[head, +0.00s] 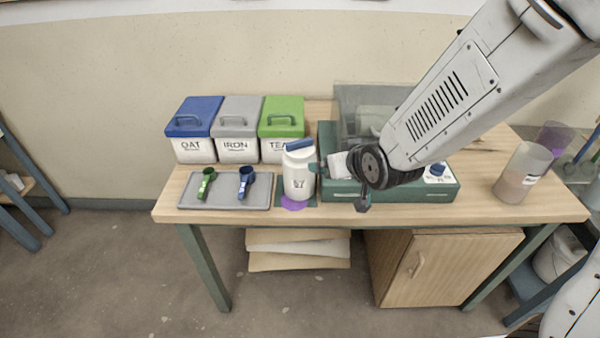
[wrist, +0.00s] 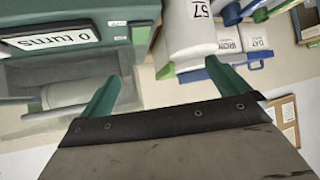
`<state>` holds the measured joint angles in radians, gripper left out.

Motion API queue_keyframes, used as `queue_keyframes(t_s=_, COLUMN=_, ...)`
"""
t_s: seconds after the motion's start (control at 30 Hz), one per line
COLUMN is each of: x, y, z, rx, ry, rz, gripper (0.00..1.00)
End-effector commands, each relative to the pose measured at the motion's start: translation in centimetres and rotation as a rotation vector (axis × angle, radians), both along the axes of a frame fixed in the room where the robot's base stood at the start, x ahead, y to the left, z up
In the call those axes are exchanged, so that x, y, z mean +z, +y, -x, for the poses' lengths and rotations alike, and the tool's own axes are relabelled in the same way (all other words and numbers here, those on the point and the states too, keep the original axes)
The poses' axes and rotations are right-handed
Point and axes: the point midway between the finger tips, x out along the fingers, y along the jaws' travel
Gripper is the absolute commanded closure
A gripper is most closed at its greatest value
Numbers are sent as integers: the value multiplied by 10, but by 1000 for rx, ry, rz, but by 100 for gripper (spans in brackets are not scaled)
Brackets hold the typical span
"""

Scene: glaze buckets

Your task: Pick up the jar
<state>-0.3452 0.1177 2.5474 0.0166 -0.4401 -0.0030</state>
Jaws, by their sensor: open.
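The jar (head: 298,178) is white with a blue lid and a dark number on its front. It stands upright near the front of the wooden table, left of the green machine. I cannot tell whether a finger touches the jar.
Lidded bins, blue (head: 194,125), grey (head: 238,128) and green (head: 282,126), stand behind. A grey tray (head: 225,202) with two scoops lies left of the jar. The green machine (head: 415,190) is close on the right. A clear beaker (head: 522,172) stands at the far right.

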Motion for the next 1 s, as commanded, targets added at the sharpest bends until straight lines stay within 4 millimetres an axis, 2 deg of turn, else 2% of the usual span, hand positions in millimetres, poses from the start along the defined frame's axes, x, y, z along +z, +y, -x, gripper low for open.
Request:
queue_keyframes(t_s=0.03, x=-16, y=14, z=-3, rx=24, ry=-36, rz=-12, gripper=0)
queue_keyframes(t_s=0.1, x=-27, y=30, z=-8, rx=49, ry=-99, rz=-34, gripper=0)
queue_keyframes(t_s=0.3, x=-43, y=55, z=-10, rx=90, ry=-215, rz=-80, gripper=0)
queue_keyframes(t_s=0.47, x=-49, y=64, z=-16, rx=99, ry=-244, rz=-92, gripper=0)
queue_keyframes(t_s=1.0, x=-74, y=87, z=-74, rx=97, ry=-245, rz=-93, gripper=0)
